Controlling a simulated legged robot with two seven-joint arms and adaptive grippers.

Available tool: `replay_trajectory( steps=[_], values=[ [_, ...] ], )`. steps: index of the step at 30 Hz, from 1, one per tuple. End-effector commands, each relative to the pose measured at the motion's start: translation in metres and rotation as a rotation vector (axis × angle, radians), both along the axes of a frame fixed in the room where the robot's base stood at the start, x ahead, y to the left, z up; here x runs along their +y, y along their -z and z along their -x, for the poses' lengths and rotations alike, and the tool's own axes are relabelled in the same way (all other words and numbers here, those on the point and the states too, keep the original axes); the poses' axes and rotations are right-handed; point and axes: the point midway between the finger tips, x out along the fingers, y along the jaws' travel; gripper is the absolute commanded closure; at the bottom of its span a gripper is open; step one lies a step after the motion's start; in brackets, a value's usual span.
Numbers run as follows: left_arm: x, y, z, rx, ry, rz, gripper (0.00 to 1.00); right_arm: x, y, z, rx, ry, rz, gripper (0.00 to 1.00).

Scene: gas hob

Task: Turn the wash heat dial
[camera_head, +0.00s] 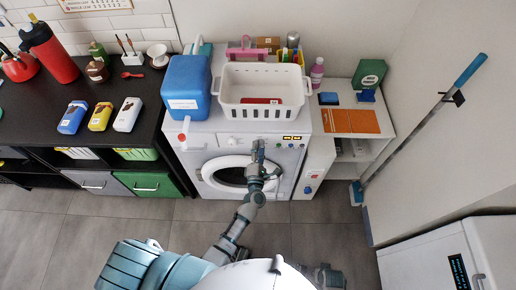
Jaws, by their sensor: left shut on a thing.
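The white washing machine (202,146) stands in the middle, its control panel along the top of the front face and its round door (210,173) below. My left gripper (258,147) reaches up from below, in front of the door, with its fingertips at the middle of the panel. It is shut on the wash heat dial, which the fingers hide. The dial's angle cannot be seen.
A white basket (262,112) and a blue canister (187,86) stand on the machine. Small coloured buttons (290,146) sit right of my left gripper. A dark counter (105,150) is at left, a white shelf unit (378,147) at right. Floor in front is clear.

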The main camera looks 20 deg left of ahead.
Motion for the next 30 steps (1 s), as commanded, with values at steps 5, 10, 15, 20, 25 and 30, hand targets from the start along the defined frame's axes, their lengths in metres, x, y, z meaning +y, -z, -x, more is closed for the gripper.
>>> replay_trajectory(
  steps=[5, 10, 15, 20, 25, 30],
  values=[
    [-0.001, 0.000, 0.001, 0.055, 0.005, -0.159, 0.93, -0.002, 0.030, 0.015, 0.015, -0.004, 0.002, 0.60],
    [-0.001, 0.000, 0.001, 0.100, 0.007, -0.314, 0.93, -0.005, 0.057, 0.035, 0.028, -0.008, 0.005, 0.60],
    [-0.001, -0.001, 0.002, 0.145, 0.007, -0.468, 0.93, -0.010, 0.081, 0.061, 0.042, -0.014, 0.007, 0.60],
    [-0.001, -0.001, 0.002, 0.187, 0.008, -0.611, 0.93, -0.015, 0.098, 0.088, 0.055, -0.018, 0.009, 0.60],
    [-0.001, -0.001, 0.002, 0.228, 0.010, -0.752, 0.93, -0.021, 0.110, 0.118, 0.068, -0.022, 0.013, 0.60],
    [-0.001, 0.000, 0.002, 0.262, 0.010, -0.870, 0.93, -0.026, 0.116, 0.145, 0.080, -0.025, 0.014, 0.60]
  ],
)
